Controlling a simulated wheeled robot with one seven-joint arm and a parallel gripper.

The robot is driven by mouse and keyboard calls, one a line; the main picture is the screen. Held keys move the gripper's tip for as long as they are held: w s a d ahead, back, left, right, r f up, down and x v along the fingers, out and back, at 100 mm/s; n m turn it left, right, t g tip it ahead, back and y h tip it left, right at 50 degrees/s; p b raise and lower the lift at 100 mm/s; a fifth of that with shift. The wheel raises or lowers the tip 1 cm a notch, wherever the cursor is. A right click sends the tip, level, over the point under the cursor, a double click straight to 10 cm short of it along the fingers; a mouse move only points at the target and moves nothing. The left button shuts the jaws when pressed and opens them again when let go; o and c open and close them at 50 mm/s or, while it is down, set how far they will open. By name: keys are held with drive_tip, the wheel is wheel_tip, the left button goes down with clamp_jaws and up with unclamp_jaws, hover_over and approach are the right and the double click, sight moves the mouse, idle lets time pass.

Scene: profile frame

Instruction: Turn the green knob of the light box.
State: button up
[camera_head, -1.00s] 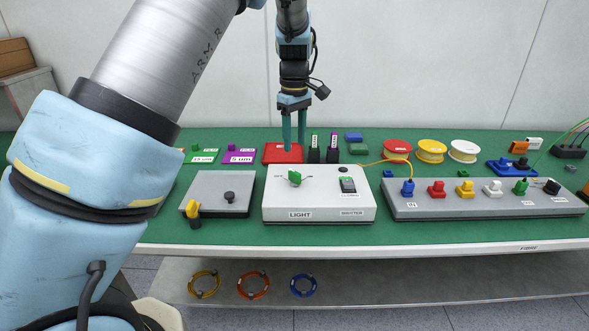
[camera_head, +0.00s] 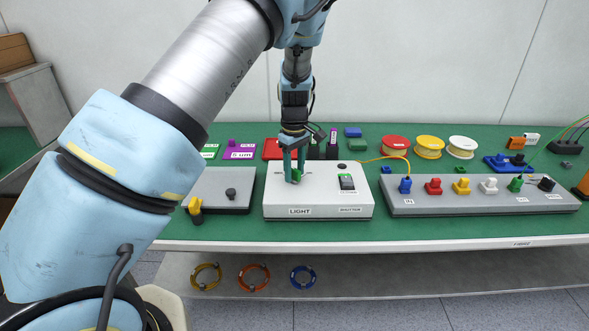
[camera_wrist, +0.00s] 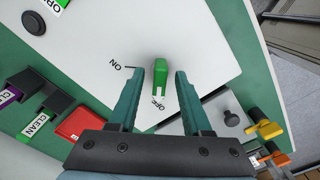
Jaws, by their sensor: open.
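The white light box (camera_head: 318,199) stands on the green table, with a "LIGHT" label on its front. Its green knob (camera_head: 297,177) is on the top at the left, partly hidden by my fingers in the head view. My gripper (camera_head: 294,170) points down at the knob. In the wrist view the green knob (camera_wrist: 160,80) lies between the two open fingers of my gripper (camera_wrist: 161,78), with a gap on each side. "ON" and "OFF" are printed beside the knob, and the knob's long end points toward "OFF".
A grey box with a black knob (camera_head: 231,194) stands to the left, and a grey strip with several coloured connectors (camera_head: 480,206) to the right. Red, yellow and white spools (camera_head: 429,146) stand behind.

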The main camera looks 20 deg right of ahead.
clamp_jaws()
drive_tip(key=shift+m, duration=0.4)
idle(0.4)
drive_tip(key=m+b, duration=0.2)
drive_tip(key=m, duration=0.1)
drive_tip(key=shift+m, duration=0.3)
drive_tip(key=m+b, duration=0.1)
drive_tip(key=m, duration=0.3)
drive_tip(key=shift+m+b, duration=0.3)
drive_tip(key=shift+b, duration=0.05)
drive_tip(key=m+b, duration=0.1)
drive_tip(key=m, duration=0.3)
drive_tip(key=shift+m, duration=0.3)
drive_tip(key=m, duration=0.4)
drive_tip(key=shift+m, duration=0.3)
unclamp_jaws()
drive_tip(key=shift+r, duration=0.1)
